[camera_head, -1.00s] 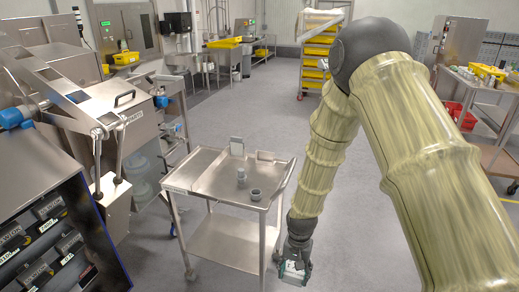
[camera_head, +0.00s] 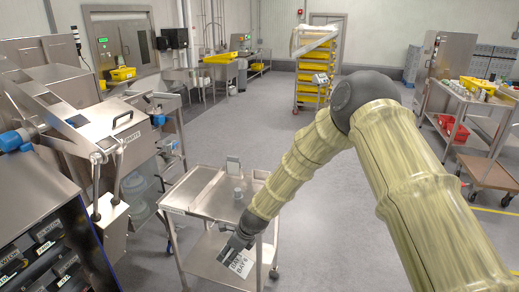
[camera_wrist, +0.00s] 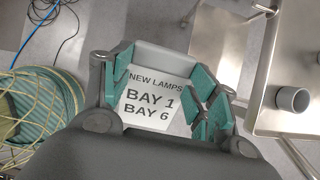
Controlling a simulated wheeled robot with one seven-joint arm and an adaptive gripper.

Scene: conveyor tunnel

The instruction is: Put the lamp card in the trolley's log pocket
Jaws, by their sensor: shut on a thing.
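My gripper (camera_head: 236,248) is shut on the white lamp card (camera_head: 241,265), which reads NEW LAMPS, BAY 1, BAY 6 in the wrist view (camera_wrist: 150,105). The card hangs tilted in front of the near side of the steel trolley (camera_head: 192,192), below its top tray. The trolley's edge also shows in the wrist view (camera_wrist: 262,75), to the right of the card and apart from it. A small upright grey plate (camera_head: 233,165) stands at the trolley's back edge; I cannot tell whether it is the log pocket. My arm covers the trolley's right part.
A grey cup (camera_wrist: 293,99) stands on the trolley top; a grey fitting (camera_head: 238,194) shows there too. A steel machine (camera_head: 110,125) stands close on the left. A rack of yellow trays (camera_head: 313,85) stands at the back. The floor (camera_head: 350,220) to the right is clear.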

